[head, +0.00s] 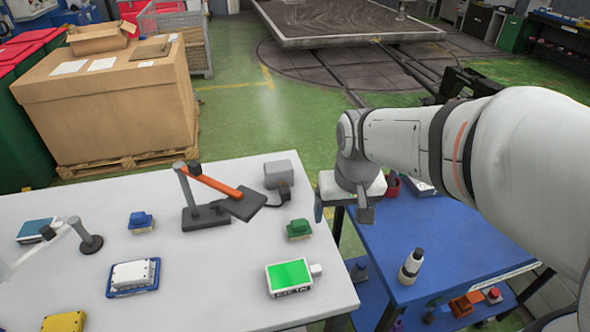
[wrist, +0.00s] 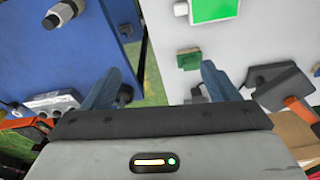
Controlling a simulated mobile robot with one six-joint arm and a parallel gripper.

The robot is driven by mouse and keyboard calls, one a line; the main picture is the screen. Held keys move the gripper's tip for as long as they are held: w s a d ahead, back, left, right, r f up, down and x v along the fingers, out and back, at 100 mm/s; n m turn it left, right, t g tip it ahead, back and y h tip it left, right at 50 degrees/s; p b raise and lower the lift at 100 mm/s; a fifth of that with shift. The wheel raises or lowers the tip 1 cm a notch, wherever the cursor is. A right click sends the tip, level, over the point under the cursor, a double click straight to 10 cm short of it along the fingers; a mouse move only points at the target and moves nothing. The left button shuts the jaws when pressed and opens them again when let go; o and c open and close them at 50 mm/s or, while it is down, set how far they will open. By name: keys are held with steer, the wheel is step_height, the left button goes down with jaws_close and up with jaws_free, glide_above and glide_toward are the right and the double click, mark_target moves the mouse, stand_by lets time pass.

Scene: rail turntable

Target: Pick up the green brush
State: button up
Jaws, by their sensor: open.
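The green brush (head: 299,229) is a small green block on a paler base. It stands on the white table near its right edge in the head view. It also shows in the wrist view (wrist: 190,60), upper middle, close to the right finger. My gripper (head: 345,213) hangs beyond the right edge of the white table, to the right of the brush and apart from it. In the wrist view my gripper (wrist: 165,88) has its two fingers spread, with nothing between them.
The white table (head: 200,265) also holds a green-screened device (head: 290,277), a blue brush (head: 140,222), an orange-armed stand (head: 212,187) and a grey box (head: 278,174). A blue table (head: 440,235) with a bottle (head: 410,267) stands right, across a gap.

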steer(key=w+a+f+g, duration=0.1)
steer(key=w+a+f, duration=0.3)
steer(key=w+f, duration=0.3)
steer(key=n+g, duration=0.1)
glide_above(299, 221)
steer(key=f, duration=0.5)
steer(key=shift+w+d+f, duration=0.1)
steer(key=shift+w+d, duration=0.2)
steer(key=shift+d, duration=0.05)
steer(key=shift+a+f, duration=0.1)
steer(key=shift+f, duration=0.55)
steer(key=f, duration=0.2)
steer(key=f+p, duration=0.1)
steer(key=f, duration=0.1)
steer(key=f+p, duration=0.1)
steer(key=f, duration=0.1)
steer(key=shift+s+a+f, duration=0.25)
steer(key=shift+s+f, duration=0.15)
steer(key=shift+c, duration=0.2)
steer(key=c, duration=1)
steer(key=shift+o, duration=0.2)
